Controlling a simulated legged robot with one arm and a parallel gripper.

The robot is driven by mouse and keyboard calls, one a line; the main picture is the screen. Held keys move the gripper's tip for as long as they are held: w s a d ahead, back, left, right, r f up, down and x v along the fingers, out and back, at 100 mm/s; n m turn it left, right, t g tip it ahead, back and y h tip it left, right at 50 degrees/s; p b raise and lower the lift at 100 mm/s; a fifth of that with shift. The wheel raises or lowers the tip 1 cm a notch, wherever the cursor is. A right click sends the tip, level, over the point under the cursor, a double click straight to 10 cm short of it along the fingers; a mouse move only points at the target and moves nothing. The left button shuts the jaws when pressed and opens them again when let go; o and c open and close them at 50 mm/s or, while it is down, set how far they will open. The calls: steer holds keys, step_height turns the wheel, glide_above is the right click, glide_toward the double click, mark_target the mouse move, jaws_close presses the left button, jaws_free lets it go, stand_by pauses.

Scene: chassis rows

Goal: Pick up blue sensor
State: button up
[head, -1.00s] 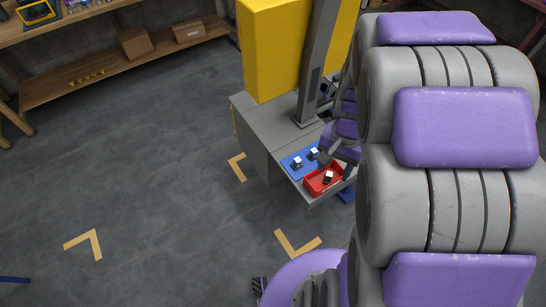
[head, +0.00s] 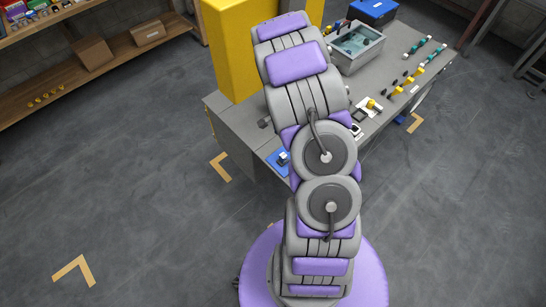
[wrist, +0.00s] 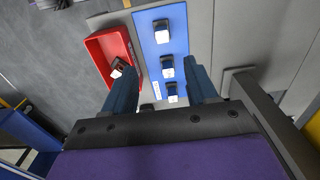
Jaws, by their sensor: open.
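In the wrist view, a blue mat (wrist: 178,20) bears three small dark sensors with pale faces: a far one (wrist: 161,31), a middle one (wrist: 166,66) and a near one (wrist: 172,92). I cannot tell which is the blue sensor by colour. Another dark and white piece (wrist: 118,68) lies in the red tray (wrist: 104,38) to the left. My gripper (wrist: 164,76) is open, its dark fingers apart over the mat and tray edge, with nothing gripped. In the head view, one sensor (head: 283,158) shows on the mat (head: 274,160); my arm hides the rest.
The grey bench (head: 232,122) carries a yellow cabinet (head: 228,50), a grey bin (head: 362,58), a blue box (head: 374,12) and rows of small parts (head: 405,82). A wooden shelf (head: 70,80) stands at the left. The floor between is clear.

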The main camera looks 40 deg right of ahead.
step_height(320, 180, down, 12)
steer(key=b, duration=0.2)
steer(key=shift+a+b, duration=0.1)
steer(key=shift+b, duration=0.25)
steer(key=shift+d+f, duration=0.3)
steer(key=shift+f, duration=0.1)
steer(key=f+b, duration=0.1)
steer(key=f, duration=0.3)
steer(key=shift+w+a+f+b, duration=0.2)
steer(key=shift+f+b, duration=0.1)
steer(key=shift+b, duration=0.1)
steer(key=shift+d, duration=0.15)
steer(key=shift+d, duration=0.15)
steer(key=shift+c, duration=1.3)
steer(key=c, duration=0.7)
steer(key=shift+r, duration=0.1)
